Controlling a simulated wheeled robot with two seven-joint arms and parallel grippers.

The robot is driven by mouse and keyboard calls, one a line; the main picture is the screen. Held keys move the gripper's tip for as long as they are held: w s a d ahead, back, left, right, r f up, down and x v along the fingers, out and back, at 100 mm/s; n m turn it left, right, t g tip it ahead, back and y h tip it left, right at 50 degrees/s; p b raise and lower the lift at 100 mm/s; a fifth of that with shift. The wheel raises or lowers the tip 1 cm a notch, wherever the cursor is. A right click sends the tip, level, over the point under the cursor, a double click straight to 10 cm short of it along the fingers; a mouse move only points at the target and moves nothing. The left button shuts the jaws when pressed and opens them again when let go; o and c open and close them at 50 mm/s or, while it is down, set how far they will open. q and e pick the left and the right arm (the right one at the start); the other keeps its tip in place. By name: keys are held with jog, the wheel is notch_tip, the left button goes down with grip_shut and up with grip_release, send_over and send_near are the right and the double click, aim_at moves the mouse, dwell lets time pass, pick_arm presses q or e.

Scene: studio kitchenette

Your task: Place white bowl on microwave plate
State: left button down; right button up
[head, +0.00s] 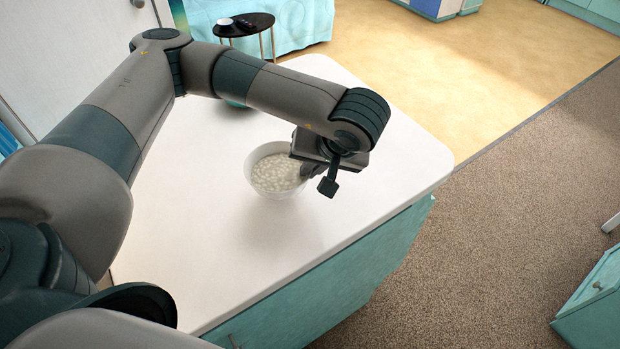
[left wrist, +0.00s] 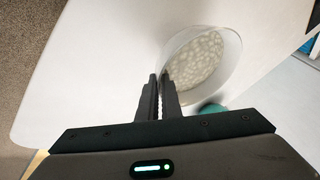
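The white bowl (head: 259,184) holds pale, lumpy contents and looks upright over the white counter. I cannot tell whether its base touches the counter. My left gripper (head: 308,176) reaches over from the right side of the bowl in the head view. In the left wrist view, the bowl (left wrist: 232,73) has its rim between the fingertips of the left gripper (left wrist: 160,80). The fingers are close together, one outside and one inside the wall, shut on the rim. No microwave plate shows in either view. My right gripper is out of view.
The counter (head: 210,265) is mostly bare around the bowl. A teal round item (head: 236,104) sits on it, partly hidden behind my left arm. A small black table (head: 245,26) with a white cup stands beyond. A teal cabinet (head: 597,295) is at the lower right.

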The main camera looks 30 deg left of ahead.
pick_arm(q)
jog(key=shift+f+p, duration=0.5)
jog(key=shift+f, duration=1.45)
jog(key=shift+f, duration=0.2)
jog(key=c, duration=1.9)
grip_release()
jog(key=shift+c, duration=0.2)
jog(key=shift+r, duration=0.15)
